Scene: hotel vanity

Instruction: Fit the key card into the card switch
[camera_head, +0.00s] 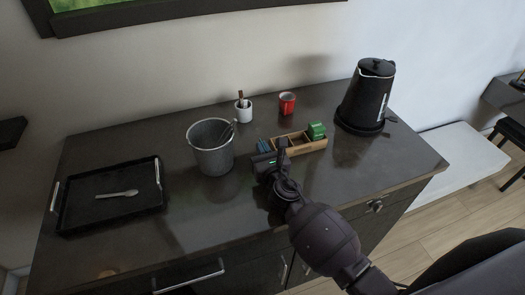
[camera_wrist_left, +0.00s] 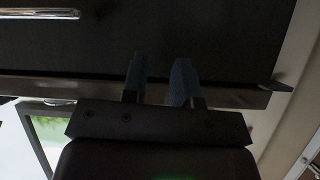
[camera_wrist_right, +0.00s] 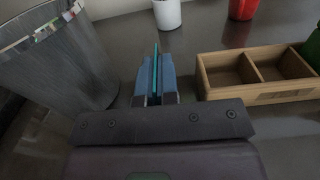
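The key card (camera_wrist_right: 156,68) is a thin teal sheet, seen edge-on in the right wrist view. My right gripper (camera_wrist_right: 156,88) is shut on it, with one blue finger on each side. In the head view this gripper (camera_head: 264,147) is over the vanity top, between the grey bin and the wooden tray; the card is too small to make out there. My left gripper (camera_wrist_left: 160,82) has its blue fingers apart with nothing between them, near a dark cabinet surface; it does not show in the head view. I cannot make out a card switch in any view.
A grey bin (camera_head: 211,158) stands left of my right gripper; a wooden divided tray (camera_head: 304,146) with a green item (camera_head: 316,130) is to its right. Behind are a white cup (camera_head: 243,112), a red cup (camera_head: 287,103) and a black kettle (camera_head: 367,97). A black tray (camera_head: 88,212) holds a spoon (camera_head: 118,194).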

